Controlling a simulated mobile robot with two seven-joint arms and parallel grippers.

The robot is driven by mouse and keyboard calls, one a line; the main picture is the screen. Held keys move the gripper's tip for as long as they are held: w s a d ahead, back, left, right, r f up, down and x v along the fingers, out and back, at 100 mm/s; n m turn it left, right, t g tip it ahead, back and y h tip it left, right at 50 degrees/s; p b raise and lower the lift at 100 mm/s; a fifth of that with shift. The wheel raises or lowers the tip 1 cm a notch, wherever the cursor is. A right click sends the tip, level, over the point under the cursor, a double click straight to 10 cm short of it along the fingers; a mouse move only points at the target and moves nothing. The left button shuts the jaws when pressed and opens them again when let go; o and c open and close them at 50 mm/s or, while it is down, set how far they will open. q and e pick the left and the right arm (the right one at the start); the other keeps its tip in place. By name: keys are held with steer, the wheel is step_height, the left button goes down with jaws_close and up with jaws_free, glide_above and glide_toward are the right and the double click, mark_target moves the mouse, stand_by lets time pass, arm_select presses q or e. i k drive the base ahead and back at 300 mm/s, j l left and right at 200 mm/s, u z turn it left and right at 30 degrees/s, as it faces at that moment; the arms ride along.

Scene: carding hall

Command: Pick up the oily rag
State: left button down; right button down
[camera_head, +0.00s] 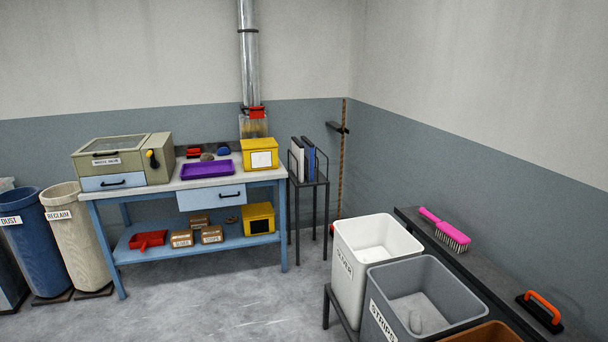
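No oily rag can be made out for certain. A small grey-brown lump (207,157) lies on the blue workbench's top (262,175), behind the purple tray (207,169); it is too small to tell what it is. A small blue item (223,150) and a red item (193,152) are beside it. A small brown item (231,219) lies on the bench's lower shelf, also too small to identify. Neither of my grippers is in view.
Yellow boxes (259,154), a beige cabinet (122,160) and a red scoop (148,240) occupy the bench. Bins labelled DUST (40,245) and RECLAIM (75,245) stand left. White (350,265) and grey (385,300) bins are front right. The floor (225,305) before the bench is clear.

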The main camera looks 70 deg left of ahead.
mark_target(206, 157)
steer(key=u, duration=3.15)
steer(key=i+l+u, duration=0.1)
steer(key=i, duration=0.45)
steer(key=i+l+u, duration=0.15)
steer(key=i, duration=0.35)
steer(key=i+l+u, duration=0.1)
steer(key=i, duration=0.45)
steer(key=i+l+u, duration=0.15)
steer(key=i+l, duration=0.15)
steer(key=i, duration=0.2)
steer(key=i+l+u, duration=0.1)
steer(key=i+l, duration=0.15)
steer(key=i, duration=0.25)
